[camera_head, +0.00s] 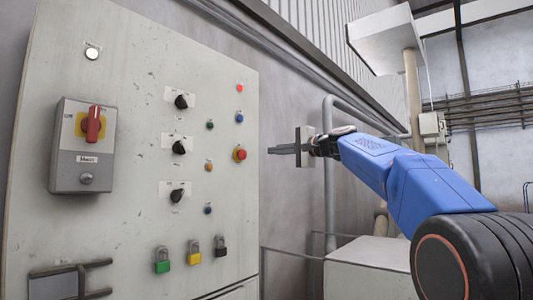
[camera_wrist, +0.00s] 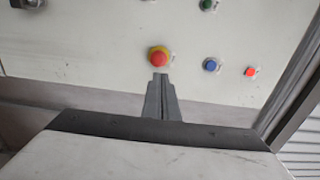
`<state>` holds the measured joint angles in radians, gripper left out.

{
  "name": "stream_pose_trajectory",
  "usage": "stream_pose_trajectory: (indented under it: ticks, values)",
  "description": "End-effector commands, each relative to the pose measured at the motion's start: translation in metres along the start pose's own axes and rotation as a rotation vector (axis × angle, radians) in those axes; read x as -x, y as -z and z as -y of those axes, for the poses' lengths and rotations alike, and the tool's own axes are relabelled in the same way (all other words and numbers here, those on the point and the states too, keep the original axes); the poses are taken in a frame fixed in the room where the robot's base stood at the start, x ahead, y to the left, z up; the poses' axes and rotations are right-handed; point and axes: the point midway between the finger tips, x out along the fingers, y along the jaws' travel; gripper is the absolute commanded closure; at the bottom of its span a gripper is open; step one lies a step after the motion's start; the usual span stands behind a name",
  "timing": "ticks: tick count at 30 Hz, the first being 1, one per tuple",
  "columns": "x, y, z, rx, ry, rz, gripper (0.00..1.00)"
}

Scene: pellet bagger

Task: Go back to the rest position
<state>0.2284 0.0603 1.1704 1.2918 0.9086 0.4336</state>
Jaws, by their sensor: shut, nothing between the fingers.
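My gripper (camera_head: 270,150) is shut and empty at the end of my blue arm, pointing left toward the control panel (camera_head: 130,220). In the head view its fingertips are to the right of the red emergency button with a yellow collar (camera_head: 240,154). In the wrist view the shut fingers (camera_wrist: 160,78) point at the lower edge of that red button (camera_wrist: 159,57). I cannot tell whether the tips touch the button or are apart from it. No marked rest position shows.
The panel carries a grey box with a red rotary switch (camera_head: 93,124), several black knobs, small lights, and green, yellow and black padlocks (camera_head: 193,252). A vertical pipe (camera_head: 330,180) and a pale cabinet (camera_head: 370,252) stand right of the panel.

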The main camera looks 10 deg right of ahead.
Motion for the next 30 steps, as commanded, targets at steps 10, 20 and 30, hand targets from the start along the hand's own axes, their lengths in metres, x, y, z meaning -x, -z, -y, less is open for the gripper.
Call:
stream_pose_trajectory:
  ticks: [10,20,30]
  values:
    - [0.013,-0.001,0.0,-0.001,0.0,0.001,1.0]
    - [0.013,-0.001,0.0,-0.001,0.0,0.001,1.0]
    - [0.034,-0.042,-0.06,0.093,-0.149,-0.006,1.0]
